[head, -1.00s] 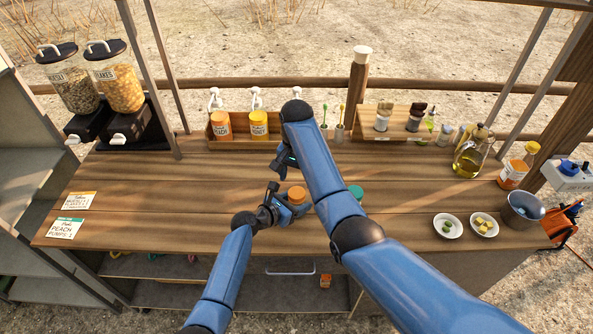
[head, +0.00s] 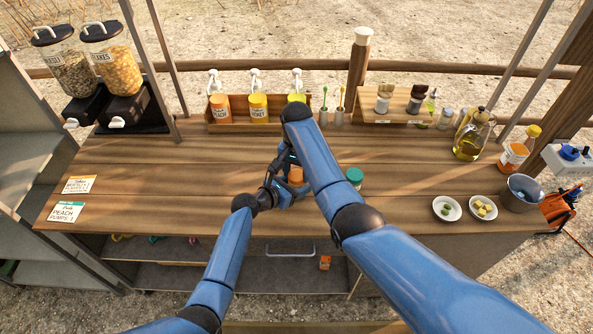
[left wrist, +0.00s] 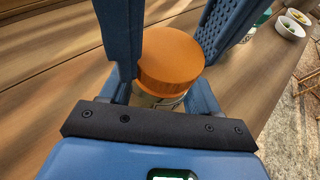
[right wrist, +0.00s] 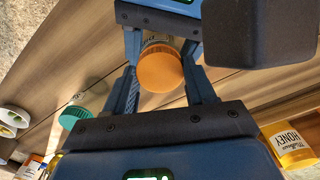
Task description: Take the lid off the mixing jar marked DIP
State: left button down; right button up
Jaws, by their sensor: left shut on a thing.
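A small jar with an orange lid (head: 296,174) stands on the counter at centre. My left gripper (head: 284,187) is shut on its body, below the lid, and the jar (left wrist: 158,100) shows between its fingers in the left wrist view. My right gripper (right wrist: 162,80) is open, with a finger on either side of the orange lid (right wrist: 160,70) and a visible gap in the right wrist view. In the head view my right arm hides much of that gripper. A teal-lidded jar (head: 355,176) stands to the right.
A wooden rack (head: 232,125) with peach and honey jars stands behind. Two white bowls (head: 447,208), a metal pot (head: 521,193) and an oil bottle (head: 468,148) are at the right. Two label cards (head: 79,184) lie at the left. The left middle of the counter is clear.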

aim_at(296, 174)
jog(key=c, duration=0.6)
jog(key=n, duration=1)
jog(key=shift+r, duration=0.35)
jog(key=shift+r, duration=0.75)
jog(key=shift+r, duration=0.1)
jog(key=shift+r, duration=1.95)
